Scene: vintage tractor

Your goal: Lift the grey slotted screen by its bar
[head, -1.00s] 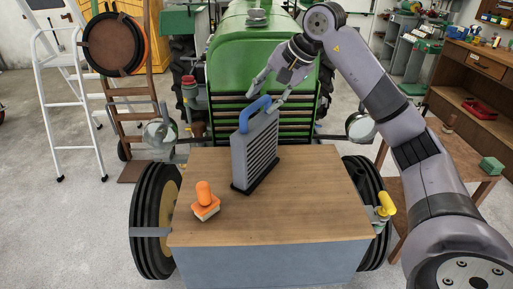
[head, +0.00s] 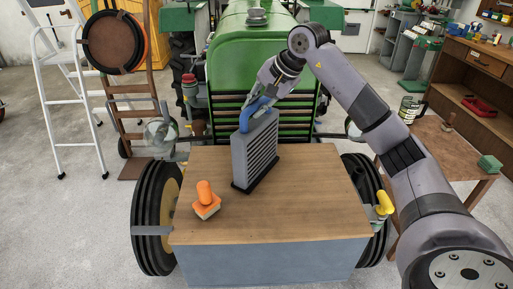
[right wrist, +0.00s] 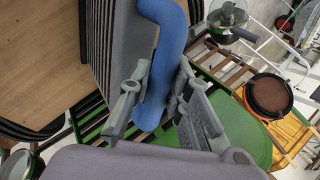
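The grey slotted screen (head: 254,152) stands upright on a dark base (head: 262,178) at the back middle of the wooden table top. Its blue bar (head: 246,117) arches over its top. My right gripper (head: 262,101) has come down at the bar from behind. In the right wrist view its two fingers (right wrist: 158,88) lie on either side of the blue bar (right wrist: 160,72), close against it, and appear shut on it. The grey screen body (right wrist: 130,45) shows beside the bar there. The screen shows no lift off its base. My left gripper is out of view.
An orange-handled block (head: 205,207) sits on the table top (head: 290,215), left of the screen. The green tractor (head: 245,60) stands close behind. A yellow-handled item (head: 384,204) is at the table's right edge. The front right of the top is clear.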

